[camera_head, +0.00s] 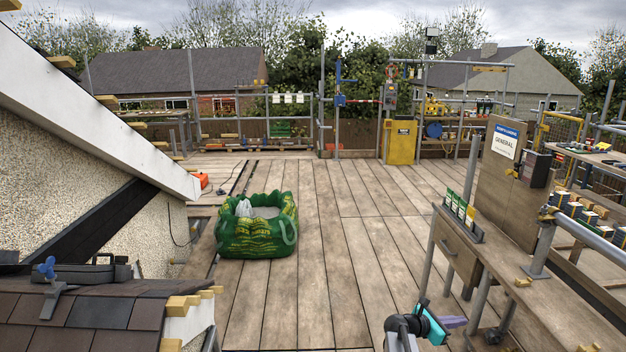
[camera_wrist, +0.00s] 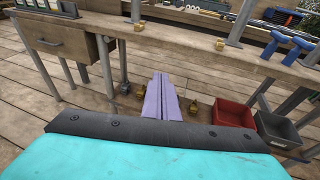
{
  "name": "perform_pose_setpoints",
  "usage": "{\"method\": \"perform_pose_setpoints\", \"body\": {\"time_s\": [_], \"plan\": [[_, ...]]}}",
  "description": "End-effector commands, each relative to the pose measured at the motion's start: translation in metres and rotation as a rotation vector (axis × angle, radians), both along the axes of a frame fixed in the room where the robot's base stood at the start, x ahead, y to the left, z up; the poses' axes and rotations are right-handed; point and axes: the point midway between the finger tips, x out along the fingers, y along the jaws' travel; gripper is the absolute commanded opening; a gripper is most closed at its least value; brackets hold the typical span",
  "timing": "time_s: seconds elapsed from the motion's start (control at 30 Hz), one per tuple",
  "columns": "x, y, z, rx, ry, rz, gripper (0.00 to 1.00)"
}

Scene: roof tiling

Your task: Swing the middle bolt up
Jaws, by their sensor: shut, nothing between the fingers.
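My gripper (camera_head: 453,322) shows at the bottom right of the head view, in front of the wooden workbench (camera_head: 540,310). In the wrist view its two purple fingers (camera_wrist: 160,82) lie together side by side, shut and empty, beyond the teal gripper body. They point toward the space under the bench edge and touch nothing that I can see. I cannot make out the middle bolt for certain in either view. Small brass-coloured fittings (camera_wrist: 219,44) sit on the bench, too small to tell their parts.
A red bin (camera_wrist: 234,111) and a grey bin (camera_wrist: 278,130) stand below the bench. Blue-handled things (camera_wrist: 285,42) are at right. A board with a "GENERAL" sign (camera_head: 504,141) rises from the bench. A green bag (camera_head: 257,230) sits on the planks; the middle deck is clear.

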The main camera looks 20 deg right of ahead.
Motion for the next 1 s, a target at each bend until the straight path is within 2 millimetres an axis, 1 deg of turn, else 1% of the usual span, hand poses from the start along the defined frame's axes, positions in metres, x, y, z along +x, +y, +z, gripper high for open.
{"method": "perform_pose_setpoints", "body": {"time_s": [0.03, 0.17, 0.2, 0.27, 0.33, 0.47, 0.5, 0.57, 0.6, 0.67, 0.7, 0.77, 0.8, 0.87, 0.9, 0.97, 1.0], "plan": [[0.006, 0.021, -0.017, 0.030, -0.003, 0.015, 0.00], [0.014, 0.070, -0.060, 0.109, -0.023, 0.034, 0.00], [0.016, 0.085, -0.073, 0.134, -0.030, 0.039, 0.00], [0.016, 0.108, -0.092, 0.173, -0.042, 0.040, 0.00], [0.015, 0.135, -0.114, 0.219, -0.059, 0.038, 0.00], [0.006, 0.187, -0.154, 0.308, -0.087, 0.022, 0.00], [0.002, 0.202, -0.166, 0.334, -0.098, 0.012, 0.00], [-0.006, 0.225, -0.183, 0.376, -0.113, -0.005, 0.00], [-0.011, 0.241, -0.195, 0.403, -0.122, -0.017, 0.00], [-0.021, 0.264, -0.211, 0.444, -0.139, -0.042, 0.00], [-0.029, 0.279, -0.222, 0.471, -0.148, -0.063, 0.00], [-0.042, 0.301, -0.236, 0.510, -0.164, -0.096, 0.00], [-0.051, 0.317, -0.246, 0.535, -0.174, -0.120, 0.00], [-0.066, 0.338, -0.260, 0.573, -0.191, -0.162, 0.00], [-0.077, 0.353, -0.269, 0.597, -0.202, -0.195, 0.00], [-0.094, 0.374, -0.281, 0.630, -0.220, -0.248, 0.00], [-0.106, 0.388, -0.288, 0.652, -0.232, -0.287, 0.00]]}}
